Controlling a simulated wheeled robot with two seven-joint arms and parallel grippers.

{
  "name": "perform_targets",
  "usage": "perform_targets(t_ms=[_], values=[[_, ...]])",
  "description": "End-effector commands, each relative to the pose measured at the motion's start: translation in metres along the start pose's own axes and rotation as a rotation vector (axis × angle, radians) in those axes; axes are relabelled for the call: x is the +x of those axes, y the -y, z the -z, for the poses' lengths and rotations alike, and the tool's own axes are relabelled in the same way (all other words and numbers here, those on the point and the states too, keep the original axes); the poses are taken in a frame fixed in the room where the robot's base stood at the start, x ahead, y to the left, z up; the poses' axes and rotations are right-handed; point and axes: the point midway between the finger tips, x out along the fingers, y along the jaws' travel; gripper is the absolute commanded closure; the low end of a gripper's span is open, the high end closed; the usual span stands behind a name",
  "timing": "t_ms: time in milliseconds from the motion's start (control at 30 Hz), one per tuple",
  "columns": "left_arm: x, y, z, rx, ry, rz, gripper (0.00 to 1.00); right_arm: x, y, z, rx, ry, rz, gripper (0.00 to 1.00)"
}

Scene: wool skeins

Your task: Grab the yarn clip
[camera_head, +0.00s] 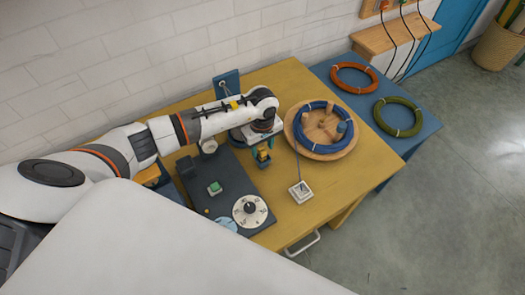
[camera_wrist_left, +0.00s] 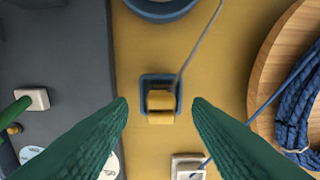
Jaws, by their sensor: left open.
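A small yellow block in a dark blue square holder, which looks like the yarn clip (camera_head: 263,156), sits on the yellow table. In the left wrist view the clip (camera_wrist_left: 160,102) lies centred between the fingertips, with a thin grey strand or rod running to it from the upper right. My left gripper (camera_head: 263,149) is open above the clip, its green fingers on either side. In the left wrist view the gripper (camera_wrist_left: 160,104) shows clear gaps on both sides of the clip, and it holds nothing. My right gripper is not in view.
A round wooden tray (camera_head: 343,152) with a blue skein (camera_head: 345,139) stands to the right. Blue yarn runs to a pale square piece (camera_head: 300,192). A dark panel (camera_head: 225,172) with a dial (camera_head: 250,211) is left. Orange (camera_head: 355,67) and green (camera_head: 380,118) skeins lie on a blue table.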

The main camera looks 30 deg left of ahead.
Motion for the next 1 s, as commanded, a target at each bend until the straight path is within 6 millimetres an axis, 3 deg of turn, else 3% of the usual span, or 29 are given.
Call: perform_targets(t_ms=[33,200,467,733,1000], values=[[0.004,0.0,0.002,-0.002,-0.004,-0.004,0.55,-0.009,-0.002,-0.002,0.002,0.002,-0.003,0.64],[0.025,0.001,0.0,-0.002,-0.001,-0.001,0.55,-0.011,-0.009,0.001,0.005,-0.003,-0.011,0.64],[0.028,0.001,0.0,0.0,0.0,0.001,0.55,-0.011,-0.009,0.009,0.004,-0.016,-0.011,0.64],[0.028,0.001,0.0,0.0,0.0,0.001,0.99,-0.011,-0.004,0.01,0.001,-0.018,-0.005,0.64],[0.026,0.001,-0.001,0.0,0.001,0.002,1.0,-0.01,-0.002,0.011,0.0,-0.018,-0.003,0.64]])
